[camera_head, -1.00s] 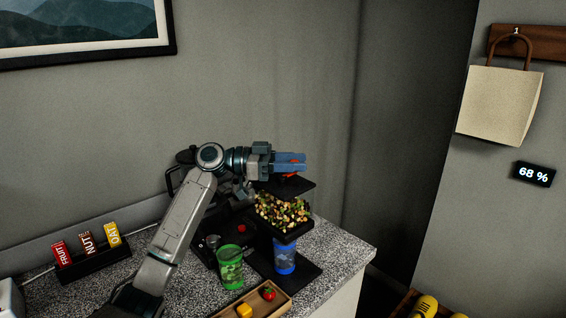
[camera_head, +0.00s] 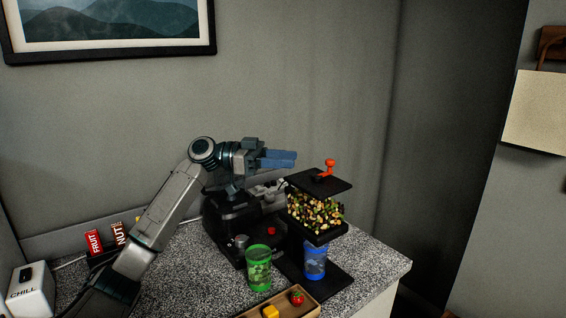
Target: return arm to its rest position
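My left arm comes in from the lower left and bends over the counter. Its gripper (camera_head: 280,158), with blue fingers, points right and is apart from the red handle (camera_head: 329,168) on top of the dispenser. Nothing shows between the fingers, but from this side I cannot see whether they are parted. The dispenser's clear hopper (camera_head: 316,212) is full of mixed pieces under a black lid (camera_head: 318,181). My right gripper is not in view.
A black machine (camera_head: 232,215) stands under my forearm. A green cup (camera_head: 259,268) and a blue cup (camera_head: 315,262) stand in front. A wooden tray (camera_head: 308,308) holds a tomato and a yellow block. Snack bars (camera_head: 94,241) and a white CHILL box (camera_head: 32,290) are at left.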

